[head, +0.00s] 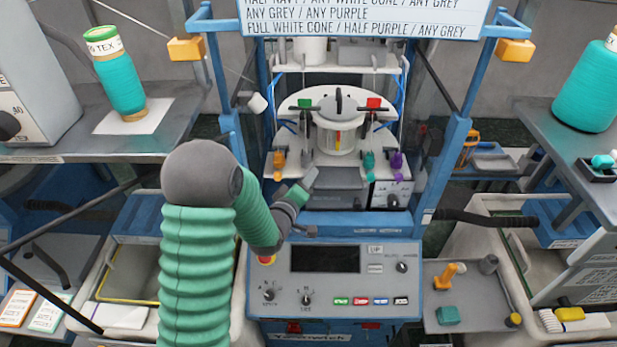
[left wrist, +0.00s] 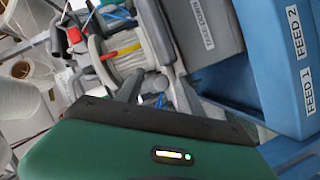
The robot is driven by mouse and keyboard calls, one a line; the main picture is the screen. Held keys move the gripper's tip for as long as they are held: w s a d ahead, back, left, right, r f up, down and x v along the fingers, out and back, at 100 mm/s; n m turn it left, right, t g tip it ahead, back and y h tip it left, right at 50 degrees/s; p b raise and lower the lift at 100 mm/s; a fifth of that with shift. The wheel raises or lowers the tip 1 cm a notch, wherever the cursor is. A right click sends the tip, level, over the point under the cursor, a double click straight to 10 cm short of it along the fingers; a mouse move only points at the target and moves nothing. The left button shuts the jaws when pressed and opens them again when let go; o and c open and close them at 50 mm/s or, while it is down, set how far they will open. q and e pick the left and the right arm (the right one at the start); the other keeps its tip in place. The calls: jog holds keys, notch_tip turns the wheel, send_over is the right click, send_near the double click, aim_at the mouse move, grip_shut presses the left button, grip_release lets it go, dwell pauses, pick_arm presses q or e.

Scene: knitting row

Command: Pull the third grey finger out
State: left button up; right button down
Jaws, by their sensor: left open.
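The knitting machine's white cylinder (head: 335,140) stands at the centre back in the head view, with a red and a yellow strip on its front. It also shows in the left wrist view (left wrist: 117,57), tilted, with grey parts around it. I cannot tell which grey part is the third finger. An orange (head: 279,163), a teal (head: 369,160) and a purple piece (head: 396,164) hang below the white ring. My left gripper (head: 308,182) is in front of and below the cylinder, near the orange piece. It is open, with nothing seen between its jaws. My right gripper is out of view.
A control panel (head: 345,285) lies below the gripper. Blue uprights (head: 451,165) flank the machine. A green-blue yarn cone (head: 118,75) stands on the left shelf, another (head: 587,90) on the right. A grey tray (head: 480,312) holds small parts. The left wrist view shows a blue box labelled FEED (left wrist: 265,75).

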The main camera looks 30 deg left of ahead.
pick_arm(q)
jog(key=shift+s+r, duration=0.1)
jog(key=shift+s, duration=0.2)
jog(key=c, duration=0.4)
jog(key=shift+a, duration=0.4)
grip_shut()
jog(key=shift+d, duration=0.1)
jog(key=shift+w, duration=0.1)
